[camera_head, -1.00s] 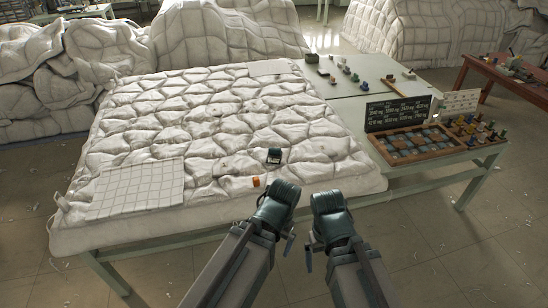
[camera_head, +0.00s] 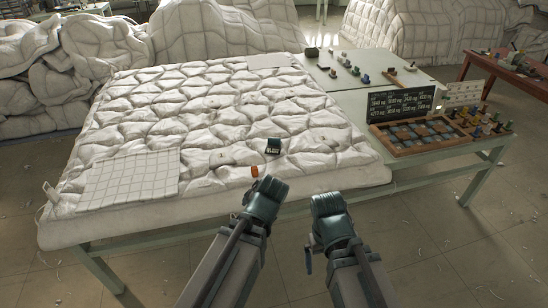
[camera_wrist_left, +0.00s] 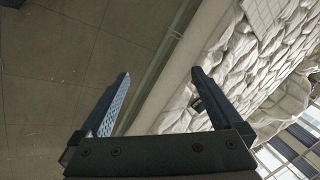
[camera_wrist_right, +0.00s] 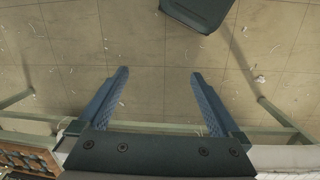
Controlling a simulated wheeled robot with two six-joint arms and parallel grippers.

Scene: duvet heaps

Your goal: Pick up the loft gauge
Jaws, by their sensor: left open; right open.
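A small dark device with a pale marked face, which I take to be the loft gauge (camera_head: 273,146), lies on the white quilted duvet (camera_head: 215,115) near its front right part. My left gripper (camera_wrist_left: 160,77) is open and empty, over the bed's front edge in its wrist view. In the head view the left wrist is just in front of the orange item and the gauge. A small dark thing by its right finger may be the gauge; I cannot tell. My right gripper (camera_wrist_right: 158,77) is open and empty above the floor, in front of the table in the head view.
A small orange item (camera_head: 255,171) sits just in front of the gauge. A gridded white sheet (camera_head: 130,180) lies on the duvet's left. At right, a table holds a dark number board (camera_head: 402,103) and a wooden compartment tray (camera_head: 395,149). Heaped duvets stand behind.

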